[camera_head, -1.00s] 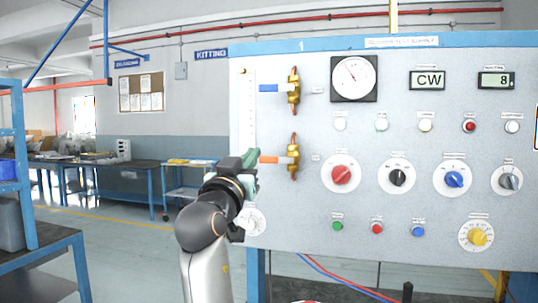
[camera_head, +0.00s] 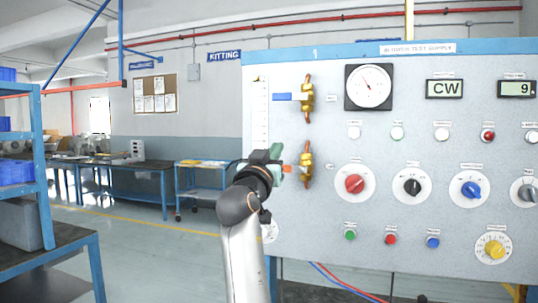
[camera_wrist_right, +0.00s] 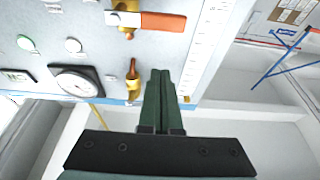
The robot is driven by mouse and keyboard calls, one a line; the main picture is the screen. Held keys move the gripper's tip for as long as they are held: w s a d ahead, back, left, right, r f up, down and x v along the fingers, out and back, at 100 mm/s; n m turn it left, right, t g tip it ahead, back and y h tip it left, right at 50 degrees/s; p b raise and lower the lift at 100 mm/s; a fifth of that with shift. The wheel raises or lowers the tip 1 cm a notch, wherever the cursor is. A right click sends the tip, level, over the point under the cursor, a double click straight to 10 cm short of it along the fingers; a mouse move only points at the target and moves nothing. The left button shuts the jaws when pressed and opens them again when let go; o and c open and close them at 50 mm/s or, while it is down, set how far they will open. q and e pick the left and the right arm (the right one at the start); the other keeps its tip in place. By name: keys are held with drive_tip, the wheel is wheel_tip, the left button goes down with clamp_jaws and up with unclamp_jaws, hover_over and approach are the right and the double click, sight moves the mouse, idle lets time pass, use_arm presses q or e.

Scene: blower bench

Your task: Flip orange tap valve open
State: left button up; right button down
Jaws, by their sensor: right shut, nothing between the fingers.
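The orange tap valve has a brass body (camera_head: 306,166) on the grey panel, with its orange lever (camera_head: 289,169) pointing left, roughly level. In the wrist view the orange lever (camera_wrist_right: 162,22) lies across the top, beyond my fingertips. My right gripper (camera_head: 274,156) has green fingers and is shut and empty. In the head view it covers the left end of the orange lever; I cannot tell whether they touch. The shut fingers (camera_wrist_right: 160,74) show in the wrist view, apart from the lever in that picture. My left gripper is not in view.
Above is a similar brass valve (camera_head: 307,98) with a blue lever (camera_head: 284,97). A dial gauge (camera_head: 368,86), knobs and buttons fill the panel (camera_head: 330,225) to the right. A white scale strip (camera_head: 260,110) runs along its left edge. Open floor lies left of the panel.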

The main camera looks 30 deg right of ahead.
drive_tip(key=shift+w+d+f, duration=0.25)
drive_tip(key=shift+d+f, duration=0.05)
drive_tip(key=shift+f, duration=0.25)
drive_tip(key=shift+w+d+f, duration=0.25)
drive_tip(key=shift+f, duration=0.25)
drive_tip(key=shift+w+d+f, duration=0.25)
drive_tip(key=shift+d+f, duration=0.05)
drive_tip(key=shift+f, duration=0.25)
drive_tip(key=shift+w+n+p, duration=0.1)
drive_tip(key=shift+n+p, duration=0.2)
